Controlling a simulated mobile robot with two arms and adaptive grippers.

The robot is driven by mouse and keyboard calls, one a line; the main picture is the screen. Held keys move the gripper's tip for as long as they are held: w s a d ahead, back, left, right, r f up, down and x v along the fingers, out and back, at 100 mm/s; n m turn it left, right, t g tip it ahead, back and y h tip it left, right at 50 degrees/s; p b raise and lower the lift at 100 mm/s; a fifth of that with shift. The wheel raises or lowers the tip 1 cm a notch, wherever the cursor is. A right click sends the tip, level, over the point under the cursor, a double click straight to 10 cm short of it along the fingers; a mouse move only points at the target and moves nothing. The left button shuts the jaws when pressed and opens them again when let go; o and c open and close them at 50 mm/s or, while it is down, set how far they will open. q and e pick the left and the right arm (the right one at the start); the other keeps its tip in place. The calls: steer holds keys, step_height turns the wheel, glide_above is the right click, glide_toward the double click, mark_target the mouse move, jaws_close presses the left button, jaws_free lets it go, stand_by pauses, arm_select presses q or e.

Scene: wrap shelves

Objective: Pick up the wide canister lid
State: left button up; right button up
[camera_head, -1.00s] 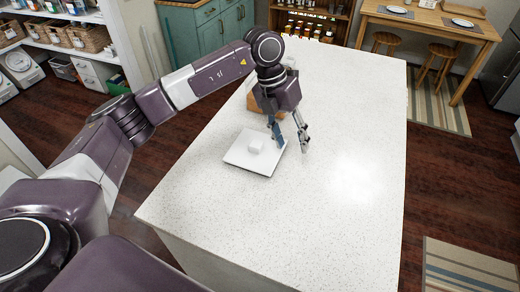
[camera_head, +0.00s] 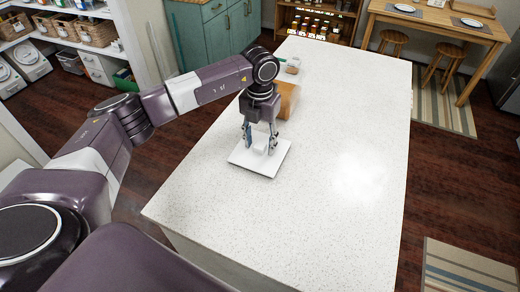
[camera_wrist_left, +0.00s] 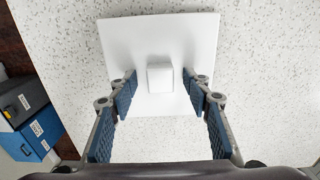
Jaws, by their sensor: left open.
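The wide canister lid (camera_head: 243,155) is a flat white square with a raised block-shaped knob in its middle. It lies on the speckled white island top. My left gripper (camera_head: 260,150) points down over the lid, with its fingers apart on either side of the knob. In the left wrist view the lid (camera_wrist_left: 125,40) and its knob (camera_wrist_left: 160,77) show between the two blue-padded fingers of the open gripper (camera_wrist_left: 161,98). I cannot tell whether the fingers touch the lid. My right gripper is not in view.
A wooden-sided canister (camera_head: 287,98) stands behind my gripper, with a smaller jar (camera_head: 293,66) farther back. The island top (camera_head: 350,150) is clear to the right. A blue box (camera_wrist_left: 35,135) shows low at the left in the wrist view.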

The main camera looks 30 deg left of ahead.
arm_select(q)
jaws_close()
stand_by(0.3)
